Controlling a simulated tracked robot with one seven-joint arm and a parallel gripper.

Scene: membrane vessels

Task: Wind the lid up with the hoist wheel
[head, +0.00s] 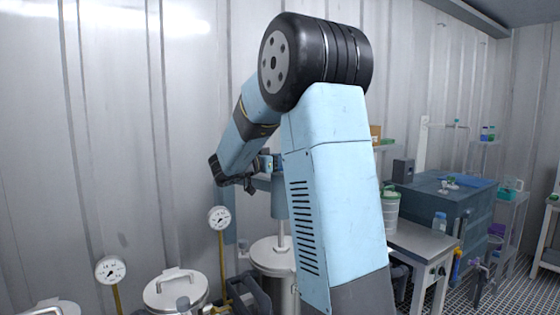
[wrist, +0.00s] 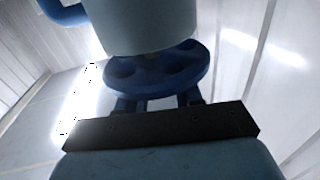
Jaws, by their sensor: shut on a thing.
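The hoist wheel (wrist: 158,80) is a dark blue disc with rounded hollows, seen in the wrist view just under a pale grey-blue cylinder (wrist: 145,25). My gripper (wrist: 160,100) is at the wheel's near rim, with a dark finger on each side, and it is shut on the wheel. In the head view a blue-grey hoist body (head: 281,203) stands above a steel vessel lid (head: 272,254), joined by a thin rod. My own arm hides part of the hoist and the vessel's right side. I cannot tell whether the lid is off its seat.
Another vessel with a handled steel lid (head: 176,287) stands to the left. Gauges on yellow posts (head: 219,218) (head: 111,269) stand close by. A steel table (head: 425,243) with a white tub (head: 391,210) and a blue tank (head: 440,200) are at the right. A corrugated wall is behind.

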